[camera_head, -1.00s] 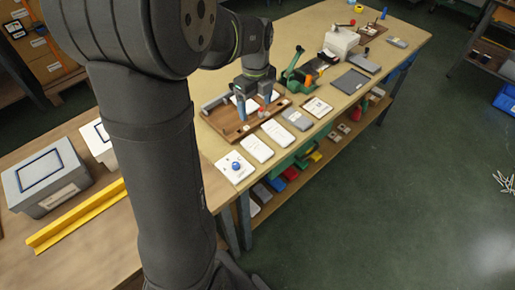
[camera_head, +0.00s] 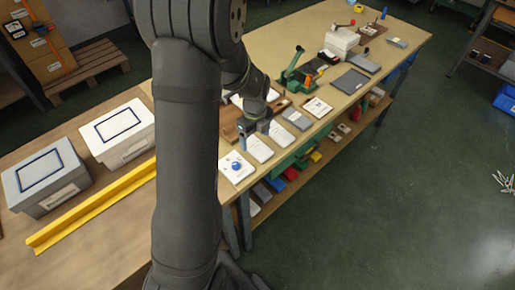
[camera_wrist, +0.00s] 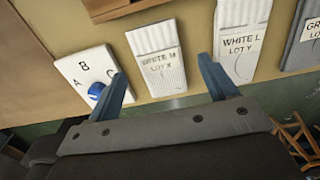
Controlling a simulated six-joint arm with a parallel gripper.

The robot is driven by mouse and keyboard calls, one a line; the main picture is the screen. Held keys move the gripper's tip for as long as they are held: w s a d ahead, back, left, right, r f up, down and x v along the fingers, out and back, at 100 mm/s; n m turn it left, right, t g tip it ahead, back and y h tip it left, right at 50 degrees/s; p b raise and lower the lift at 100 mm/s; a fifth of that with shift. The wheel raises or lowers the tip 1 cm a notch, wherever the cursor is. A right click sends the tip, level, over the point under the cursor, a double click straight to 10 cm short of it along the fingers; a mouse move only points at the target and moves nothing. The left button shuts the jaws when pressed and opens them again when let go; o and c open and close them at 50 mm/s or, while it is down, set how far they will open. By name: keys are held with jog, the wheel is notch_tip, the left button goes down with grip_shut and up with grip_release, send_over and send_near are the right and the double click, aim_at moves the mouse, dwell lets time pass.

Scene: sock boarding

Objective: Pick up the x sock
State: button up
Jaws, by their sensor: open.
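A white sock labelled "WHITE M LOT X" (camera_wrist: 160,70) lies flat on the table in the wrist view, in the middle. It also shows in the head view (camera_head: 259,149). My gripper (camera_wrist: 164,68) is open and empty, its two blue fingers appearing on either side of this sock's near end. In the head view my gripper (camera_head: 253,128) is just above the row of socks; whether it touches anything is unclear. A white sock labelled "WHITE L LOT Y" (camera_wrist: 243,25) lies to the right. A grey sock (camera_wrist: 304,45) is farther right, its label cut off.
A white card marked A, B, C (camera_wrist: 75,70) with a blue knob (camera_wrist: 96,90) lies left of the X sock. A brown wooden tray (camera_head: 228,129) is behind the row, partly hidden by my arm. A green device (camera_head: 300,80) stands farther along. The table's front edge is close.

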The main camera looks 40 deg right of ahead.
aim_at(258, 149)
jog(key=shift+f, duration=1.5)
jog(key=shift+c, duration=0.5)
jog(key=c, duration=1)
jog(key=shift+o, duration=0.2)
jog(key=shift+r, duration=0.2)
